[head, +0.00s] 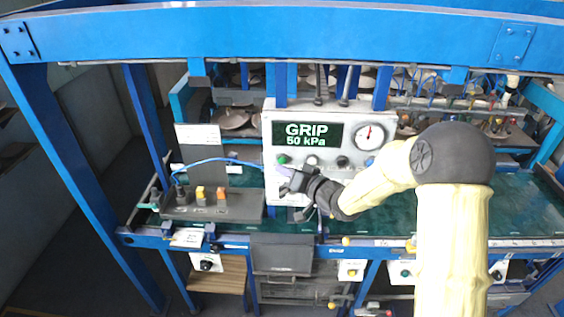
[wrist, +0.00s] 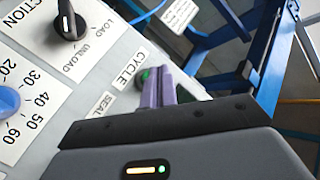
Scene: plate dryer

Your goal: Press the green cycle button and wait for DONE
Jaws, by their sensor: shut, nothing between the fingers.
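The green cycle button (head: 283,159) is at the left of a row of controls on the pale control panel (head: 330,185). In the wrist view, part of the green button (wrist: 144,75) shows beside the CYCLE label (wrist: 131,68). My gripper (head: 282,171) is shut and empty at the panel's left side. Its purple fingertips (wrist: 158,74) partly cover the button in the wrist view. I cannot tell whether they touch it or whether it is pressed in.
A round gauge (head: 369,136) is right of the display. A LOAD/UNLOAD switch (wrist: 68,20) and a blue knob (wrist: 6,99) share the panel. A blue beam (head: 280,36) crosses above.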

